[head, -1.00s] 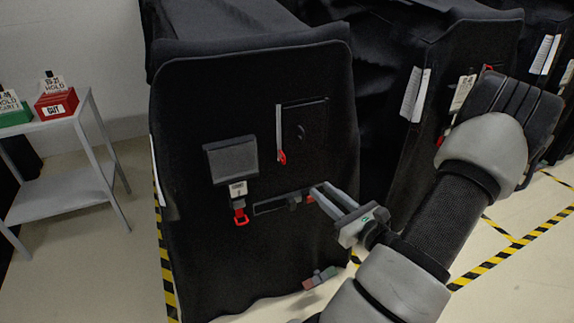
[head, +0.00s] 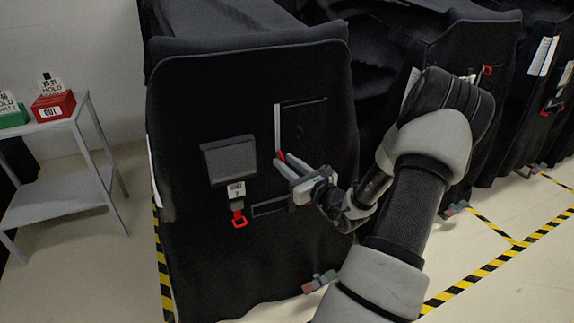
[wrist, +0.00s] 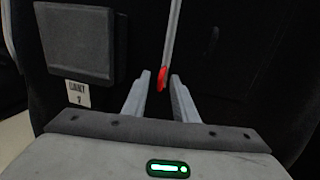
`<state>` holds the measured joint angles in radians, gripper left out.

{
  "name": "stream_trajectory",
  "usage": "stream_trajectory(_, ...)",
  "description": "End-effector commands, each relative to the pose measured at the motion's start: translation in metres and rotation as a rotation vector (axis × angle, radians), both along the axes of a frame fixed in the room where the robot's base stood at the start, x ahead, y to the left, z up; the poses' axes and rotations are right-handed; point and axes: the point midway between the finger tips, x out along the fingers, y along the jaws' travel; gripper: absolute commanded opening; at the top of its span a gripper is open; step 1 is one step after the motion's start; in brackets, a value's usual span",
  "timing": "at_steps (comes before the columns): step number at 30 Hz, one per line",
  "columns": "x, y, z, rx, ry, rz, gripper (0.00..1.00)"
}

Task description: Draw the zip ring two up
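A red zip ring (head: 282,156) hangs at the lower end of a pale vertical zip strip (head: 277,125) on the front of the nearest black covered cart (head: 180,110). In the wrist view the ring (wrist: 162,78) lies between the tips of my gripper (wrist: 161,77), with dark gaps on both sides. The fingers are apart and I cannot see either one pressing on it. In the head view my gripper (head: 281,160) reaches in from the right, its tips at the ring and partly covering it.
A dark square pouch (head: 230,160) sits left of the zip, with a white tag and red buckle ring (head: 239,221) below it. A dark slot bar (head: 270,206) lies under my gripper. A grey shelf table (head: 62,125) with red and green boxes stands left. More covered carts stand right.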

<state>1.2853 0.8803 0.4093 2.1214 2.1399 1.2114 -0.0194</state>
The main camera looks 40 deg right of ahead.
Motion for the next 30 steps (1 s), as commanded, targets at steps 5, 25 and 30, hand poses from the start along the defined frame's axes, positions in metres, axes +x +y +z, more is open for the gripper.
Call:
stream_trajectory(5, 0.0014, -0.0002, 0.0002, 0.0, 0.0, 0.0, 0.26)
stream_trajectory(25, 0.0008, -0.0001, 0.0001, 0.0, 0.0, 0.0, 0.0)
stream_trajectory(30, 0.0007, -0.0001, 0.0001, 0.0, 0.0, 0.0, 0.0)
